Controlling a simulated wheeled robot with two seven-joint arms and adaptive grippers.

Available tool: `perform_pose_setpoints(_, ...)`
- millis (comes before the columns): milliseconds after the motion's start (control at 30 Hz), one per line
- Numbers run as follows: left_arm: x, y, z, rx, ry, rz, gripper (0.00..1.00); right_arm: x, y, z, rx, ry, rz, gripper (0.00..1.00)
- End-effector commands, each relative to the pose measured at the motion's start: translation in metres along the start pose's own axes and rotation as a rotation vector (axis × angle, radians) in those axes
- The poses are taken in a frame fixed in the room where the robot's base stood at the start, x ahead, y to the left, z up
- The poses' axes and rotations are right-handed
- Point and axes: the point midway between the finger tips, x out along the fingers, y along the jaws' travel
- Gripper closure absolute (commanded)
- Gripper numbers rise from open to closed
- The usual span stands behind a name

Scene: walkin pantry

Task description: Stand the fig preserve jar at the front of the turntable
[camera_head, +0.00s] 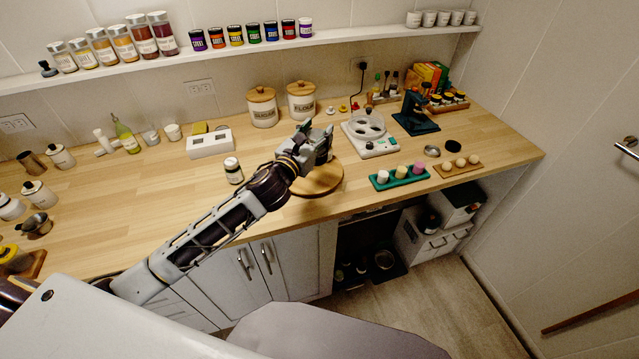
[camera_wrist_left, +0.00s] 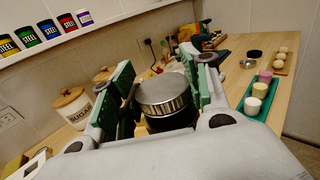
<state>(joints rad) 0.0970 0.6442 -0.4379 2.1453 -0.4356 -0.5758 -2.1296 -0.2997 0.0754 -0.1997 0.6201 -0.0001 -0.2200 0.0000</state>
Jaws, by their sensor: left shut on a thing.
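My left gripper (camera_head: 324,150) is over the round wooden turntable (camera_head: 318,182), near the counter's front edge. In the left wrist view its green-padded fingers (camera_wrist_left: 160,90) are shut on a jar with a silvery metal lid (camera_wrist_left: 164,92) and a dark body. The jar appears upright; its label is hidden, so I cannot read whether it is the fig preserve. The gripper hides most of it in the head view, and I cannot tell whether its base touches the turntable. My right gripper is not in view.
Sugar (camera_head: 262,107) and flour (camera_head: 301,100) canisters stand behind. A white appliance (camera_head: 370,137) and a green tray (camera_head: 400,179) are to the right. Bare counter (camera_head: 160,190) lies to the left.

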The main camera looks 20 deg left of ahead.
Motion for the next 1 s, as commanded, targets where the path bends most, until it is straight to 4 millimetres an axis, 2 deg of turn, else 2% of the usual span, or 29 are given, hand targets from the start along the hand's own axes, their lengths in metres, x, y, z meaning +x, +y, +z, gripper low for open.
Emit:
perform_pose_setpoints(567,0.0,-0.001,-0.001,0.0,-0.003,-0.003,0.91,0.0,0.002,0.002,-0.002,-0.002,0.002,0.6)
perform_pose_setpoints(767,0.0,-0.001,-0.017,-0.002,-0.002,-0.003,0.91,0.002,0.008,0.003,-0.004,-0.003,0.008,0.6)
perform_pose_setpoints(1000,0.0,-0.001,-0.045,-0.003,0.0,-0.002,0.91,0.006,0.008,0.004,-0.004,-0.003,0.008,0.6)
